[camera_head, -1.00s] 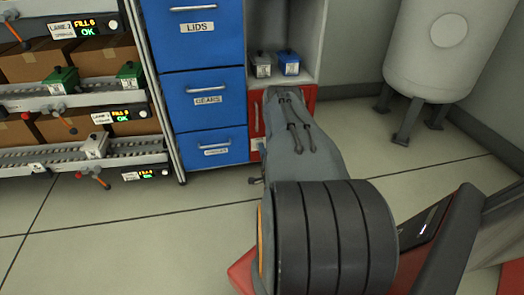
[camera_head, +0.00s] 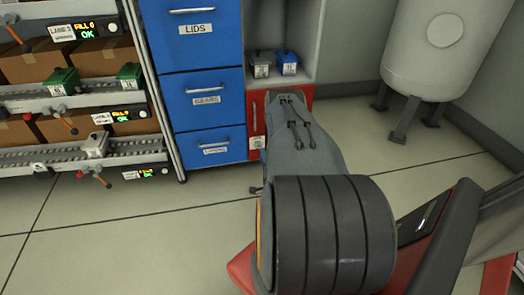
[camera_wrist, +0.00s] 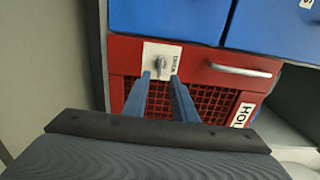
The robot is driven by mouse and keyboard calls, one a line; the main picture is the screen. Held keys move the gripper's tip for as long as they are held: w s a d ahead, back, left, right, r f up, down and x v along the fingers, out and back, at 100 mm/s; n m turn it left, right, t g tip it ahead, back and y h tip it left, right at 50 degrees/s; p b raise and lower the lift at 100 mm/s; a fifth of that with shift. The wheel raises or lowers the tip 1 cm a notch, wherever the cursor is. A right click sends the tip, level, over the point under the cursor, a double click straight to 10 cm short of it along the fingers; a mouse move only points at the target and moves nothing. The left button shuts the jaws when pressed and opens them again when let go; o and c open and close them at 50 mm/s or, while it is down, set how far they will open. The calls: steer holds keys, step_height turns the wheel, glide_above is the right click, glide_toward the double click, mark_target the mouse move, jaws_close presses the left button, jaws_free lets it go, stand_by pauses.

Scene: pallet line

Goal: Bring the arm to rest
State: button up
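My gripper (camera_wrist: 160,77) shows in the wrist view as two blue-grey fingers with a clear gap between them and nothing held. Its tips point at a red cabinet front with a dark mesh panel (camera_wrist: 218,102). A pale plate with a small knob or key (camera_wrist: 160,64) on that front shows between and just beyond the tips. I cannot tell whether the tips touch it. In the head view my arm reaches toward the red cabinet front (camera_head: 257,105) and covers most of it. The gripper itself is hidden there.
Blue drawers (camera_head: 207,88) stand left of the red front. A grey box and a blue box (camera_head: 288,68) sit on the shelf above it. A pale tank (camera_head: 436,50) stands at the right. Roller racks (camera_head: 70,153) with cartons are at the left. The floor at lower left is clear.

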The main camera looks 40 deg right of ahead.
steer(key=shift+v, duration=0.85)
